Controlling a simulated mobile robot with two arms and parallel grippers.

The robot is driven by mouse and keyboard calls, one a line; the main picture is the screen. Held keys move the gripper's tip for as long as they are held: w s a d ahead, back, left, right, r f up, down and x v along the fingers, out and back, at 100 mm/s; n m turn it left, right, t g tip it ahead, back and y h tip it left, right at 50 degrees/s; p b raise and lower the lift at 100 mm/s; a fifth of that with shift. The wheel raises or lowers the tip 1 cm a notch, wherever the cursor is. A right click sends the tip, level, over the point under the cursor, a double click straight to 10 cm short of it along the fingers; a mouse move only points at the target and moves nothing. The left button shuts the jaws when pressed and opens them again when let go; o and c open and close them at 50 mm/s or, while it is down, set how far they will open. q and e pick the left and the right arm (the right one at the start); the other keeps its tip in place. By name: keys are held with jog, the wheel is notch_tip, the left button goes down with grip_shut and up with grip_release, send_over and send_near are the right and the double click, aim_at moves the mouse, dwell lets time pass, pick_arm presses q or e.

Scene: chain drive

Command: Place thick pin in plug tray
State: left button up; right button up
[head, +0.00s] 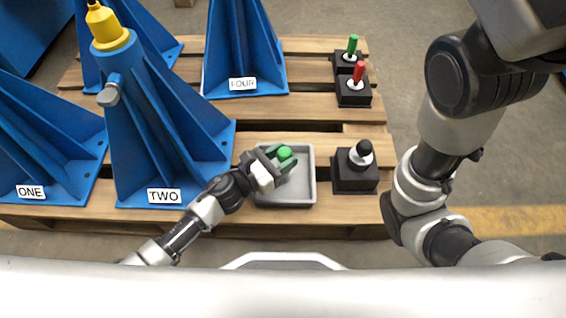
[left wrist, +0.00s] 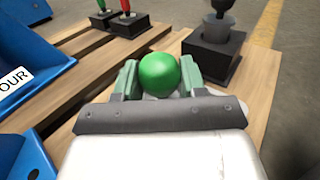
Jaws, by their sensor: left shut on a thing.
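My left gripper (head: 277,163) is shut on a pin with a round green head (head: 285,153). The green head also shows between the fingers in the left wrist view (left wrist: 160,74); the rest of the pin is hidden. The gripper is over the left part of the grey plug tray (head: 307,190), a shallow square tray on the pallet. I cannot tell whether the pin touches the tray floor. My right arm is at the right of the head view, but its gripper is out of view.
A black block with a black-knobbed pin (head: 357,170) stands right of the tray. Smaller black blocks hold a red-handled pin (head: 359,75) and a green-handled pin (head: 351,47). Blue stands TWO (head: 150,120) and FOUR (head: 235,50) rise behind and left. The wooden pallet (head: 310,125) has gaps between slats.

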pick_arm(q)
jog(key=shift+f, duration=0.6)
jog(key=shift+r, duration=0.1)
jog(key=o, duration=0.6)
jog(key=shift+f, duration=0.25)
jog(key=o, duration=0.5)
jog(key=shift+r, duration=0.1)
